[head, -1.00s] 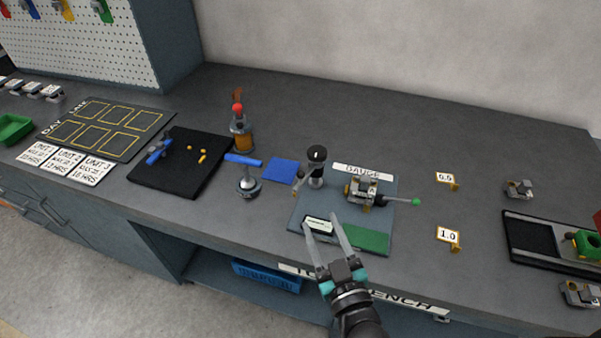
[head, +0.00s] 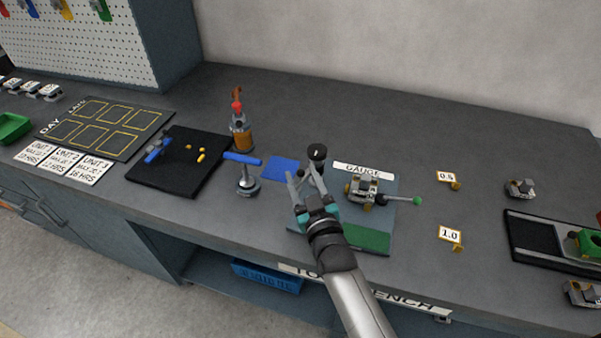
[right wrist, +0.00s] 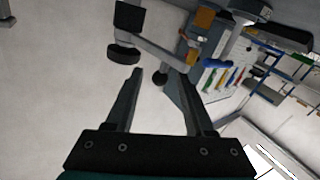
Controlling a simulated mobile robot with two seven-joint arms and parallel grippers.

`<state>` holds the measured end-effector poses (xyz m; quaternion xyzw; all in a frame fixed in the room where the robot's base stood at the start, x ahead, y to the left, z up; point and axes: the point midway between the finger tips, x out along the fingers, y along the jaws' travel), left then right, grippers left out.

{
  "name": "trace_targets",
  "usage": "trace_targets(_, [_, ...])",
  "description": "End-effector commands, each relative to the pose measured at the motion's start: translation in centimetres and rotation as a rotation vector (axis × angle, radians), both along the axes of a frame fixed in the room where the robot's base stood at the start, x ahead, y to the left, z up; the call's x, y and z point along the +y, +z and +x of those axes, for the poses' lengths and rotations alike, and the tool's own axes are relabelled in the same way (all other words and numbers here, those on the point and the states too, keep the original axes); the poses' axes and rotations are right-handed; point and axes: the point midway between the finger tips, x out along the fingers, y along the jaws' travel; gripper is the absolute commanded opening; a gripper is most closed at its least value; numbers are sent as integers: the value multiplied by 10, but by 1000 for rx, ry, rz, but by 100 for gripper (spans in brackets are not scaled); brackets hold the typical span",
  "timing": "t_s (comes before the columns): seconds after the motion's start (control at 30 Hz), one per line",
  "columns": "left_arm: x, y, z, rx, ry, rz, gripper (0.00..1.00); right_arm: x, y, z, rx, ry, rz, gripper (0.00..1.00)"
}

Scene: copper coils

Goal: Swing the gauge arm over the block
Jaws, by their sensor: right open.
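The gauge post with its black dial top (head: 317,153) stands at the back left of the grey gauge plate (head: 390,236). The metal block in its fixture (head: 364,188), with a green-knobbed lever, sits to the right of the post. My right gripper (head: 302,173) is open, its fingers at the left side of the post. They hide most of the gauge arm in the head view. In the right wrist view a grey bar (right wrist: 158,53), seemingly the gauge arm, runs just beyond my open fingertips (right wrist: 160,77); I cannot tell whether they touch. My left gripper is out of view.
A blue-handled stand (head: 246,178) and a blue pad (head: 281,168) are left of the gripper.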

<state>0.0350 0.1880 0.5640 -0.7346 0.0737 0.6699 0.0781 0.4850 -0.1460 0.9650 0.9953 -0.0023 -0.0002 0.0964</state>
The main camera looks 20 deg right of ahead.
Motion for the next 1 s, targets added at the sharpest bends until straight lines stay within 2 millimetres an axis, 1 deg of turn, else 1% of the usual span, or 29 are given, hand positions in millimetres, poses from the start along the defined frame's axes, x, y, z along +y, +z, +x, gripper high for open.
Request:
trace_targets(0.1, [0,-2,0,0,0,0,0,0,0,10,-1,-1,0,54])
trace_targets(0.2, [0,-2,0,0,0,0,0,0,0,14,0,-1,0,54])
trace_targets(0.53, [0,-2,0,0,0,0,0,0,0,16,0,-1,0,53])
trace_targets(1.0, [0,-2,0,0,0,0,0,0,0,16,0,0,0,0])
